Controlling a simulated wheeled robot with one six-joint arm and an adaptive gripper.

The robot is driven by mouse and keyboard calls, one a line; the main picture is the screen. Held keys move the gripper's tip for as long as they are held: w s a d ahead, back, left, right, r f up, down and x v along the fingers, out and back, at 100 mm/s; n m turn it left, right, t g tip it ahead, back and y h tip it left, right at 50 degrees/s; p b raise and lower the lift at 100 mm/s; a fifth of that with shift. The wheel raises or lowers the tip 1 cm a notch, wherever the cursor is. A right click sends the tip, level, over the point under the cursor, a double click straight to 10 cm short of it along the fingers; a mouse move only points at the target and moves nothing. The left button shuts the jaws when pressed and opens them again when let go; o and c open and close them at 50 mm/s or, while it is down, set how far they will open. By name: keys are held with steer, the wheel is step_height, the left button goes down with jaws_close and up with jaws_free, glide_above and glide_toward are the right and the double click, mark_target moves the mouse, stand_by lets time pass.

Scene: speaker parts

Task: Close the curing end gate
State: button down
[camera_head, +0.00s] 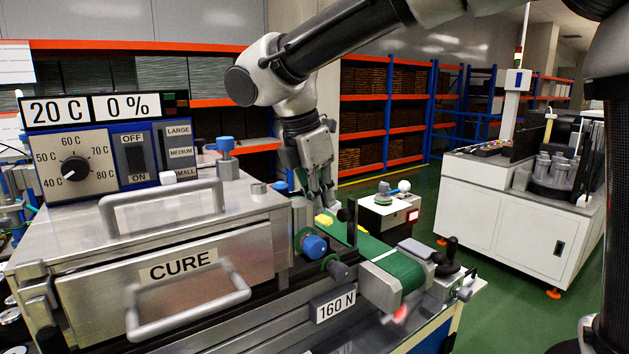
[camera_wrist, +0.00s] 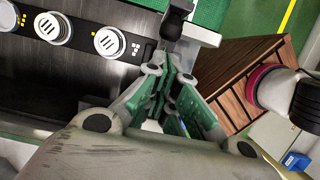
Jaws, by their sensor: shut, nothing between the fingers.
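The curing machine (camera_head: 150,250) fills the left of the head view, with a "CURE" label and a bar handle (camera_head: 185,312) on its front. I cannot tell for certain which part is the end gate. A dark upright piece (camera_head: 352,222) stands beside the green conveyor belt (camera_head: 375,250) at the machine's right end. My gripper (camera_head: 324,203) points down just behind this end, shut and empty. In the wrist view my gripper's green-padded fingers (camera_wrist: 165,80) are together, close to a black knob-like part (camera_wrist: 175,22); contact is unclear.
A display panel (camera_head: 100,107) reads 20 C and 0 %. A blue knob (camera_head: 314,245) and a "160 N" plate (camera_head: 335,305) are on the near side. A white workstation (camera_head: 490,205) stands at right, with green floor between. The wrist view shows a brown slatted box (camera_wrist: 245,85).

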steer(key=x, duration=0.3)
steer(key=shift+d+f, duration=0.1)
steer(key=shift+f, duration=0.1)
steer(key=shift+d+r, duration=0.1)
steer(key=shift+w+d+r+y, duration=0.15)
steer(key=shift+w+d+y, duration=0.05)
steer(key=shift+y, duration=0.1)
steer(key=shift+d+r+g, duration=0.1)
steer(key=shift+g, duration=0.2)
steer(key=w+d+f+g+y, duration=0.1)
steer(key=w+d+g+y, duration=0.2)
steer(key=w+d+y, duration=0.1)
steer(key=w+d+f+g+y, duration=0.1)
steer(key=w+d+g+y, duration=0.2)
steer(key=d, duration=0.5)
steer(key=shift+w+d+f+y, duration=0.25)
steer(key=shift+w+y, duration=0.5)
steer(key=shift+y, duration=0.65)
